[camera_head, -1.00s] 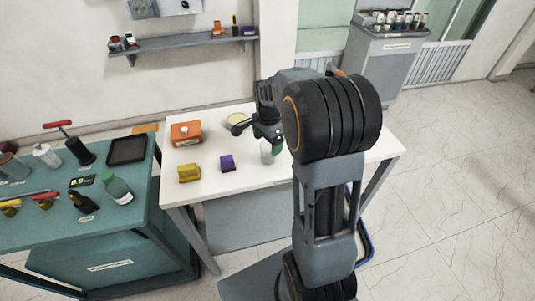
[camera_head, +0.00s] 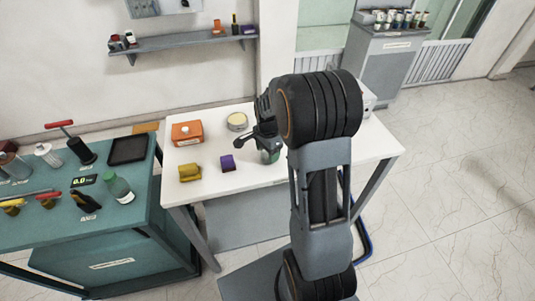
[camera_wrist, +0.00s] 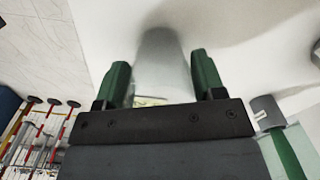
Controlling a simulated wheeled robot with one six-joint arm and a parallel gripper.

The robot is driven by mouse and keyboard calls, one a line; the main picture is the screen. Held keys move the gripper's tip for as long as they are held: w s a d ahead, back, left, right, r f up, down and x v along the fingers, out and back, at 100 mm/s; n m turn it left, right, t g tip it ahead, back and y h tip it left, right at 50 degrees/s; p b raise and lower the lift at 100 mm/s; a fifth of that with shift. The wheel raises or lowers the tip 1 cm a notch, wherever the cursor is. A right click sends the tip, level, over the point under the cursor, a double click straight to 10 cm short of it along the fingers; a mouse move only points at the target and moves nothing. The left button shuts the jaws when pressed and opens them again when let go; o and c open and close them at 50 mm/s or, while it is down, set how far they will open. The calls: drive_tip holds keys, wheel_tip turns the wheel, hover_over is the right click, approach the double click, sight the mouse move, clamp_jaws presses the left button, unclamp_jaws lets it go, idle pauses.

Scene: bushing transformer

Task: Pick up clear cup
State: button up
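The clear cup (camera_head: 270,156) stands on the white table (camera_head: 255,178), partly hidden by my gripper and arm in the head view. In the wrist view the cup (camera_wrist: 160,62) is a pale, see-through cylinder between my two green fingers. My gripper (camera_wrist: 160,78) is open, with one finger on each side of the cup. Whether either finger touches it I cannot tell. In the head view my gripper (camera_head: 264,142) is low at the cup.
A teal bench (camera_head: 105,215) with tools and a green bottle (camera_head: 118,188) stands further left.

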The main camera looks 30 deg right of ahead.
drive_tip(key=c, duration=0.5)
drive_tip(key=shift+r, duration=0.1)
